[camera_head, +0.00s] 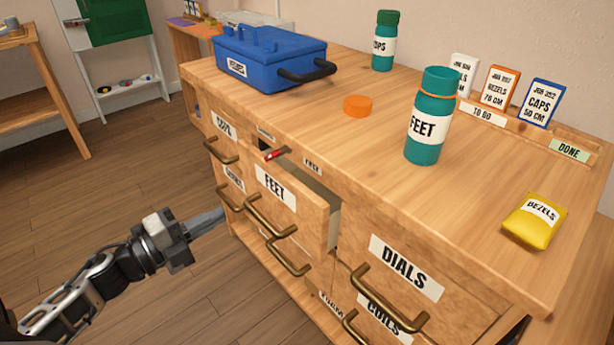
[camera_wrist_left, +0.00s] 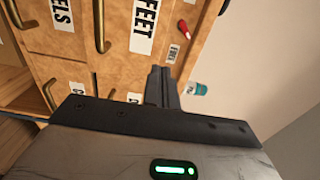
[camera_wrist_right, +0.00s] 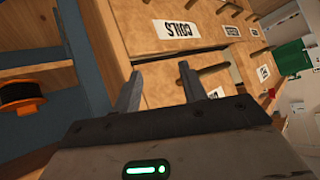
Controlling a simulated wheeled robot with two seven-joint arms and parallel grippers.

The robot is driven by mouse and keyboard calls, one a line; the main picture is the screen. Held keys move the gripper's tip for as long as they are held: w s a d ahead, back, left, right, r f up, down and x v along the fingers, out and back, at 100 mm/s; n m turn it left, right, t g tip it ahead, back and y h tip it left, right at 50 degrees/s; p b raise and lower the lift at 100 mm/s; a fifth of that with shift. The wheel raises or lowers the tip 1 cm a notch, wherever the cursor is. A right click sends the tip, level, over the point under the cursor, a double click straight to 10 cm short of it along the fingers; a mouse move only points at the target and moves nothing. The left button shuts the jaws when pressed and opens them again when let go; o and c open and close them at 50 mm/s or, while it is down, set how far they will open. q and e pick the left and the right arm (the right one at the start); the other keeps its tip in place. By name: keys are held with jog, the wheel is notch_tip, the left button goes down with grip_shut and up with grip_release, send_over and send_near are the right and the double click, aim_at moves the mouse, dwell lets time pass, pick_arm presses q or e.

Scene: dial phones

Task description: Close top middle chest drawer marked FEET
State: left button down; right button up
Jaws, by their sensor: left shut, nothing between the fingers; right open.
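The top middle drawer marked FEET (camera_head: 312,213) is pulled partly out of the wooden chest, with its dark inside showing behind the front. Its brass handle (camera_head: 268,218) is on the front below the label. The FEET label also shows in the left wrist view (camera_wrist_left: 145,24). My left gripper (camera_head: 217,216) is shut and empty, to the left of the drawer front and apart from it in the head view. Its closed fingers also show in the left wrist view (camera_wrist_left: 163,86). My right gripper (camera_wrist_right: 163,84) is open and empty near the COILS drawer (camera_wrist_right: 148,35); it is outside the head view.
A small red piece (camera_head: 275,153) shows at the chest's upper edge, by the open drawer. The DIALS drawer (camera_head: 430,300) is at right. On top stand a blue toolbox (camera_head: 265,65), a teal FEET bottle (camera_head: 428,130), an orange lid (camera_head: 358,105) and a yellow packet (camera_head: 534,222). Floor at left is clear.

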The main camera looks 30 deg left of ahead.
pick_arm(q)
jog(key=b, duration=0.1)
send_near(282, 180)
jog(key=x, duration=0.5)
jog(key=shift+w+d, duration=0.1)
jog(key=shift+w, duration=0.2)
jog(key=shift+w+d, duration=0.25)
jog(key=shift+w, duration=0.3)
pick_arm(e)
jog(key=shift+w+a+f, duration=0.2)
jog(key=shift+w+f, duration=0.05)
jog(key=shift+w, duration=0.05)
